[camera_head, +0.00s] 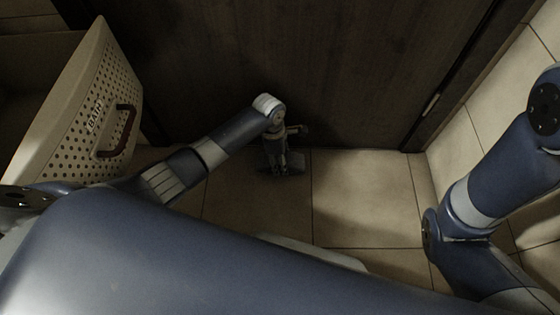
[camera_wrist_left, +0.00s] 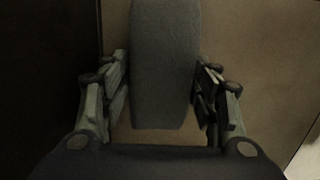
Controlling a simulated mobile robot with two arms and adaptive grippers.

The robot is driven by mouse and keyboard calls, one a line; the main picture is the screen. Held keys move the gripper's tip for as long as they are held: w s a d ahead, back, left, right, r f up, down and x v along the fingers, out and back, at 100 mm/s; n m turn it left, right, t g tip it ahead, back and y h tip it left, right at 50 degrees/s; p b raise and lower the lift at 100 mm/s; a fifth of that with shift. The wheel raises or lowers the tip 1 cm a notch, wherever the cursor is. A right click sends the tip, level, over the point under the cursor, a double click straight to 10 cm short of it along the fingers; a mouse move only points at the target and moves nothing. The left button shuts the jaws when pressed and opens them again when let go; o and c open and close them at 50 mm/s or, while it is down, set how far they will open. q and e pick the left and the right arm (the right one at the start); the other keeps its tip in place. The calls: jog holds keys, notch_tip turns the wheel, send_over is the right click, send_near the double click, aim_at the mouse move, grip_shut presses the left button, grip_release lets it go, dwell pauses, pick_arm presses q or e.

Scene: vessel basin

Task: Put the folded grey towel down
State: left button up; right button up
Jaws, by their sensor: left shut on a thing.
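The folded grey towel (camera_wrist_left: 165,65) is in the left wrist view, upright in the picture between the two fingers of my left gripper (camera_wrist_left: 163,95). The gripper is shut on it. In the head view my left gripper (camera_head: 283,165) points down low over the tiled floor, in front of the dark wooden panel. A small dark grey part of the towel (camera_head: 292,167) shows around the fingers there. I cannot tell whether the towel touches the floor. My right arm is at the right of the head view, but its gripper is out of the picture.
A perforated cream basket (camera_head: 75,115) with a dark red handle stands at the left. The dark wooden panel (camera_head: 300,60) rises close behind my left gripper. Beige floor tiles (camera_head: 362,195) to the right of my left gripper are clear.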

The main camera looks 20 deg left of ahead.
pick_arm(q)
jog(key=shift+f, duration=0.15)
jog(key=o, duration=1)
